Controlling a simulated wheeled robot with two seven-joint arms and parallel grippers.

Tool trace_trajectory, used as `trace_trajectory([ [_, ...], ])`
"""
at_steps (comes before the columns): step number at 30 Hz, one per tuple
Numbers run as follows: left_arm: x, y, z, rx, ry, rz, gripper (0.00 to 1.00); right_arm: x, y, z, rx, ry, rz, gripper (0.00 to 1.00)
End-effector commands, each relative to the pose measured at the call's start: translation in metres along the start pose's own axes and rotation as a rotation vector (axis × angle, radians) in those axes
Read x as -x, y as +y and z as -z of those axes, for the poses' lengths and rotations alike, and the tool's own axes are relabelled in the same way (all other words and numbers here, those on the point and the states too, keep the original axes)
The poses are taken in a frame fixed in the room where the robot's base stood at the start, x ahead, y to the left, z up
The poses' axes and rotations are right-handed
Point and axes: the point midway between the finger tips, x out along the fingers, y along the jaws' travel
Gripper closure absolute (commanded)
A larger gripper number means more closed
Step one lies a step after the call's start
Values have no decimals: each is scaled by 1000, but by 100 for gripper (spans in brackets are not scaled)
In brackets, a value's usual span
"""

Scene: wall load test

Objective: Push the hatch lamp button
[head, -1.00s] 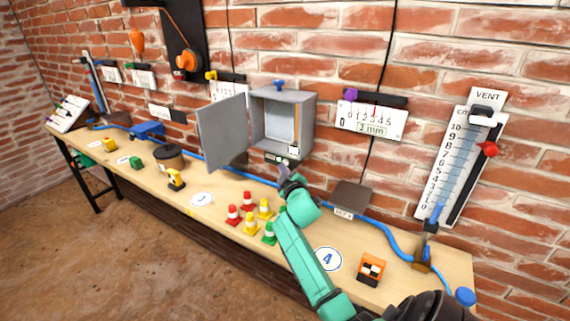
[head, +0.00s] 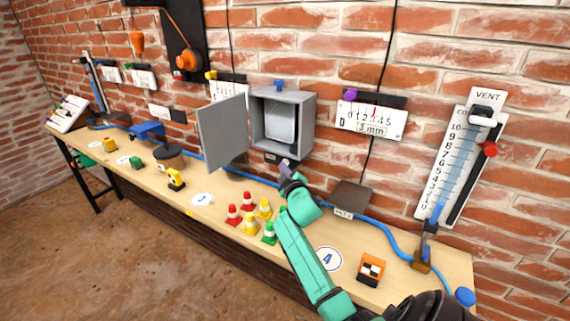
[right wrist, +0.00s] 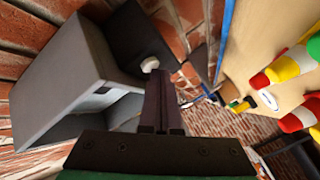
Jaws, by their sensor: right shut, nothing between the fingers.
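The grey hatch box (head: 308,125) is on the brick wall, its door (head: 222,133) swung open to the left. Its inside looks grey and unlit. A dark plate (head: 271,157) sits under the box. In the right wrist view a pale round button (right wrist: 149,64) stands on the dark plate beside the box (right wrist: 62,85). My right gripper (head: 285,168) is shut and empty, just below the box. In the right wrist view its fingertips (right wrist: 158,76) are right at the button; I cannot tell whether they touch. The left gripper is not in view.
Red, yellow and green cones (head: 249,225) stand on the bench (head: 222,215) left of my right forearm. An orange block (head: 371,269) and a brown box (head: 350,196) are to its right. A blue hose (head: 395,243) runs along the bench.

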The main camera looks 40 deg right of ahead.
Motion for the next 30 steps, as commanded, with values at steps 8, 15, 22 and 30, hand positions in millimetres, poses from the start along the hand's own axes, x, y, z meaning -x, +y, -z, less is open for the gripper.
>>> trace_trajectory([
  [8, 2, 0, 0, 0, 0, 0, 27, 9, -7, 6, -1, -1, 1, 100],
  [15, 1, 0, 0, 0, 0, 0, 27, 10, -7, 6, 0, -1, 1, 100],
  [22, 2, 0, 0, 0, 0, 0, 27, 23, -18, 17, -2, 0, 2, 100],
  [30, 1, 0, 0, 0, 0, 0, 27, 41, -31, 29, -2, -1, 2, 100],
])
